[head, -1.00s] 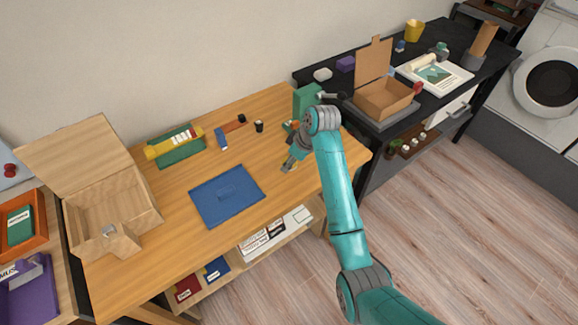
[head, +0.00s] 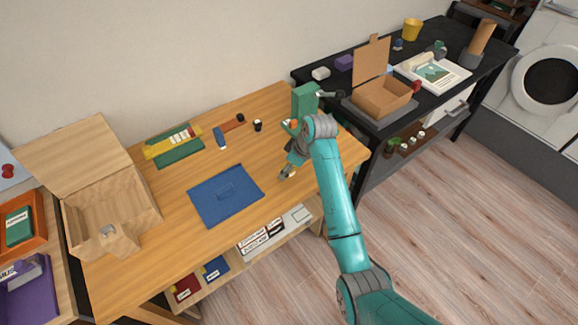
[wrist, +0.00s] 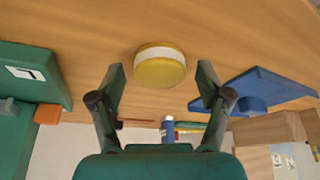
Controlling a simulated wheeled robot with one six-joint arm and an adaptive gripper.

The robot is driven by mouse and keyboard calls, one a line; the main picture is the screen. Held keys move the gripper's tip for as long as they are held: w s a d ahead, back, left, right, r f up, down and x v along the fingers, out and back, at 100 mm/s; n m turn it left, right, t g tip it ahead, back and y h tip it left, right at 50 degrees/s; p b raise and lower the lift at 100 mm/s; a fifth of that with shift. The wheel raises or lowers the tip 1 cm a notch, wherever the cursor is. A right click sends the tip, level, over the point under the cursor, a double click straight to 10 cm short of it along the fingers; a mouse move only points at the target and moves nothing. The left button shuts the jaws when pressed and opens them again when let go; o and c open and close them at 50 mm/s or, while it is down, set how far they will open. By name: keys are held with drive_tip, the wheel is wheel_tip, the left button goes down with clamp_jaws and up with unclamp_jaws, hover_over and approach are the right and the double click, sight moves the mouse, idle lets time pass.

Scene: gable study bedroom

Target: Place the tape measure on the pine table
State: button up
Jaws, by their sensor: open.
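A round yellow thing with a pale band, which looks like the tape measure (wrist: 160,73), rests on the pine table (head: 230,265). In the wrist view it lies between the two fingertips of my gripper (wrist: 162,76), with a gap on each side. My gripper is open and pointed at it. In the head view my gripper (head: 287,172) is low over the right part of the table, and the arm mostly hides the yellow thing there.
A blue mat (head: 228,197) lies left of my gripper. A green block (head: 305,100) stands behind it. An open wooden box (head: 105,205) is at the table's left end. A black table (head: 350,112) with a cardboard box (head: 383,100) adjoins at right. Bare wood lies around the mat.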

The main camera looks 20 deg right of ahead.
drive_tip(key=shift+r, duration=0.15)
drive_tip(key=v, duration=1.2)
